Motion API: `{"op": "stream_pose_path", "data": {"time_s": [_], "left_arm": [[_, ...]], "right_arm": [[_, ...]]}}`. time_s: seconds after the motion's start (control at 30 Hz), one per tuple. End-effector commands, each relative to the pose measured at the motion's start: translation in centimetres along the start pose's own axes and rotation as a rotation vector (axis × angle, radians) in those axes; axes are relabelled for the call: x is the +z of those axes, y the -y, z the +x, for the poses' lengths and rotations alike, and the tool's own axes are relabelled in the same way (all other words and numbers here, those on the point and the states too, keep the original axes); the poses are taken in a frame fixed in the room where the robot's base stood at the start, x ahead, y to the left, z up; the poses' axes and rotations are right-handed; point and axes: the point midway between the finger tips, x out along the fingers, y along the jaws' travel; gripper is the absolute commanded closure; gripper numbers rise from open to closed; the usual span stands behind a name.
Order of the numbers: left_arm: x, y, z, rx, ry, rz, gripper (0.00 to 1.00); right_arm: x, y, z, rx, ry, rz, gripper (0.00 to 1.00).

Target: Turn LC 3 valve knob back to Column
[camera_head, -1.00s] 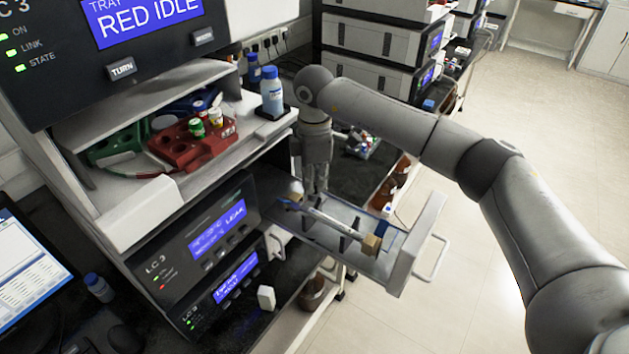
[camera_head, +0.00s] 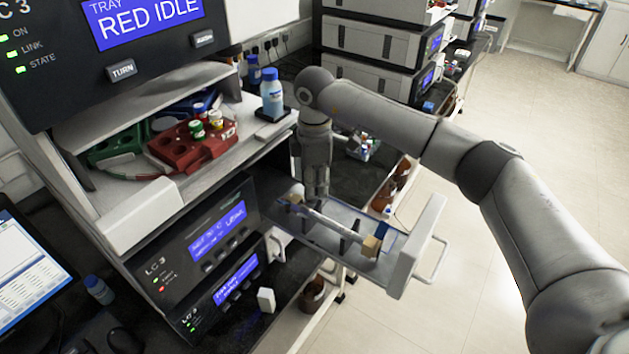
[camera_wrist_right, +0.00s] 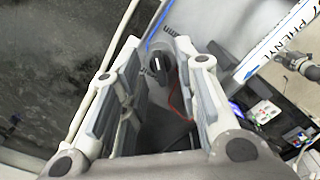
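The LC 3 stack stands at the left in the head view, with an open drawer (camera_head: 403,270) pulled out from it. A column (camera_head: 335,228) lies across holders in the drawer. In the wrist view a column marked PHENYL (camera_wrist_right: 282,27) runs at the upper right. My right gripper (camera_head: 316,192) points down into the back of the drawer. Its fingers are apart in the wrist view (camera_wrist_right: 158,48). A small black part, which looks like the valve knob (camera_wrist_right: 160,66), shows between them. I cannot tell whether the fingers touch it, or which way it points. My left gripper is out of view.
The LC 3 leak module (camera_head: 208,235) is left of the drawer. A shelf above carries a red rack (camera_head: 180,150) and a blue-capped bottle (camera_head: 272,95). Blue (camera_wrist_right: 152,38) and red tubing (camera_wrist_right: 178,103) runs near my right fingers. Open floor lies at the right.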

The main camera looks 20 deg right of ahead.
Motion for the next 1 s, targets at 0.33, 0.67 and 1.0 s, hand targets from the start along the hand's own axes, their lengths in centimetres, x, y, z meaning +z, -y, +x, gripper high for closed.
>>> {"op": "stream_pose_path", "data": {"time_s": [0.33,0.67,1.0], "left_arm": [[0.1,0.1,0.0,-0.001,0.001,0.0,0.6],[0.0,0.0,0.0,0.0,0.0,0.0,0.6],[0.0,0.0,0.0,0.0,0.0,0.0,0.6]], "right_arm": [[-0.1,-0.1,-2.2,0.004,-0.001,-0.001,0.71],[0.0,-0.1,-9.1,0.003,0.0,0.0,0.71],[0.0,0.0,-12.0,0.0,0.001,0.0,0.71]]}}
